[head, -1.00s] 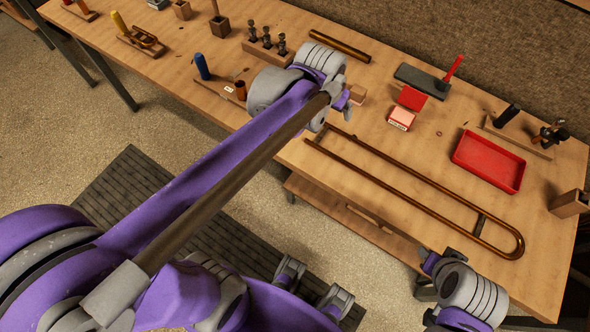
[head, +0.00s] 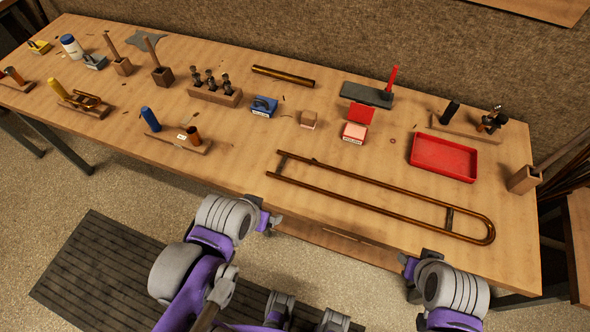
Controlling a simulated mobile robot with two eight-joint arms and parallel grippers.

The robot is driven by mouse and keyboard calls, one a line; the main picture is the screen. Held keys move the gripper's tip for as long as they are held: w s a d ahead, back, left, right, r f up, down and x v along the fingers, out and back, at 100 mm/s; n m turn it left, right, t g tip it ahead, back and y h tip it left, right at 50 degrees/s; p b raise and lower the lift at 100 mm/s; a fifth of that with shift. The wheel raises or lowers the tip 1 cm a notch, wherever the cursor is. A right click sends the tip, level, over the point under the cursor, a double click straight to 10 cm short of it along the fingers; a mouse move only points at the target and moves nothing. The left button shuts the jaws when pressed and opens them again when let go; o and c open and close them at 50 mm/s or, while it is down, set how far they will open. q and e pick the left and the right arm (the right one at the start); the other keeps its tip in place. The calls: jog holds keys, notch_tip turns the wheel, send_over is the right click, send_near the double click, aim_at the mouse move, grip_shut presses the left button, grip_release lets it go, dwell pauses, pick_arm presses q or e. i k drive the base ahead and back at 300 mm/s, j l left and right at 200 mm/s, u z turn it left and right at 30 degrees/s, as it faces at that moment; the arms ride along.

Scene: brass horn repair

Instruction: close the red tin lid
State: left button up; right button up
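The red tin (head: 354,133) stands on the bench right of centre, with a pale label on its front. Its red lid (head: 361,113) is open, tilted up at the tin's back edge. My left gripper (head: 271,222) is at the bench's front edge, well in front and to the left of the tin. My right gripper (head: 408,266) is at the front edge too, farther right. Both are apart from the tin. Their fingers are too small and turned away to show whether they are open.
A blue tin (head: 263,106) and a wooden block (head: 309,119) stand left of the red tin. A dark block with a red-handled tool (head: 368,95) lies behind it. A red tray (head: 443,158) is to the right. A long brass slide (head: 370,190) lies in front.

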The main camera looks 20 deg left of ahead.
aim_at(358, 112)
jog(key=i+l+u, duration=0.1)
jog(key=l+u, duration=0.15)
jog(key=l, duration=0.4)
jog(key=l+u, duration=0.3)
jog(key=l, duration=0.35)
